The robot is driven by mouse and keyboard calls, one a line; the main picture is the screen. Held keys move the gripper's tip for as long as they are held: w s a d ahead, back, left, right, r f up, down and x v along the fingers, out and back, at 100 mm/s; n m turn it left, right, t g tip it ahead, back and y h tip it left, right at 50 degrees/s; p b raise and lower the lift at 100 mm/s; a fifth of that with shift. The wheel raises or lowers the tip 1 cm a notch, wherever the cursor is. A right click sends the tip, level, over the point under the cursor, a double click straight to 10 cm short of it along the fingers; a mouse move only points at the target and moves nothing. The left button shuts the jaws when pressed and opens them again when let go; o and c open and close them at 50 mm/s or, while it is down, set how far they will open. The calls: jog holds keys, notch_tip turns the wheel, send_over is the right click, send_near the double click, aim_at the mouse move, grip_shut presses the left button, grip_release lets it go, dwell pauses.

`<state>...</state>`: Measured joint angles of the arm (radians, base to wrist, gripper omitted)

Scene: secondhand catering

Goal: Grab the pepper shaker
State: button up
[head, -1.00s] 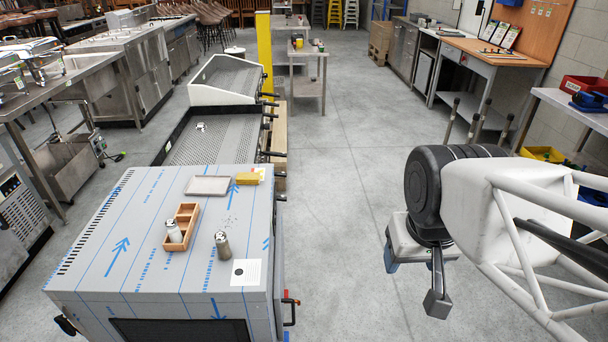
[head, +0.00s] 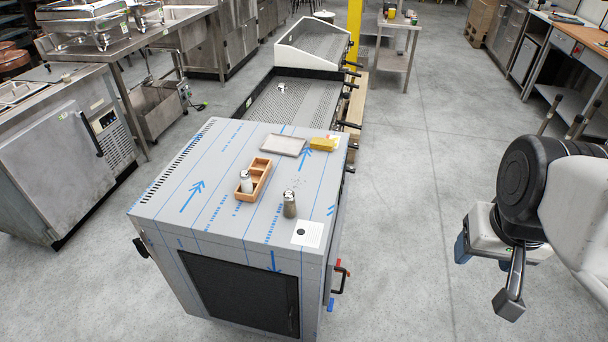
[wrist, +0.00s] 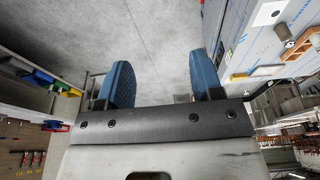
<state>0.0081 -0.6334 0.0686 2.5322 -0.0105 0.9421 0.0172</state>
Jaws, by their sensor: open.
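The pepper shaker (head: 289,205) is a small grey-brown shaker with a metal top. It stands upright on the top of the film-covered steel unit (head: 205,215), near its front right part. A whiter shaker (head: 246,182) stands in a wooden caddy (head: 261,176) just left of it. My gripper (wrist: 163,78) is open and empty, with two blue padded fingers spread over bare floor in the wrist view. In the head view my gripper is off to the right of the unit, well apart from the pepper shaker. One blue finger shows there; the other is largely hidden.
A grey tray (head: 285,145), a yellow block (head: 324,144) and a white card (head: 308,233) lie on the unit's top. A red-ended handle (head: 341,270) sticks out of its right side. Open floor (head: 410,215) lies between the unit and my arm. Steel counters stand left.

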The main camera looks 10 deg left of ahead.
dwell(0.4)
jog(key=shift+o, duration=0.9)
jog(key=shift+a, duration=0.1)
jog(key=m+y, duration=1.3)
jog(key=m, duration=0.7)
send_near(294, 199)
jog(key=a, duration=0.1)
jog(key=a+f, duration=0.1)
jog(key=a, duration=0.1)
jog(key=shift+s+a+f+t, duration=0.15)
jog(key=shift+t, duration=0.25)
jog(key=shift+w+a+f+m, duration=0.25)
jog(key=shift+w+f+m, duration=0.1)
jog(key=shift+f+m, duration=0.2)
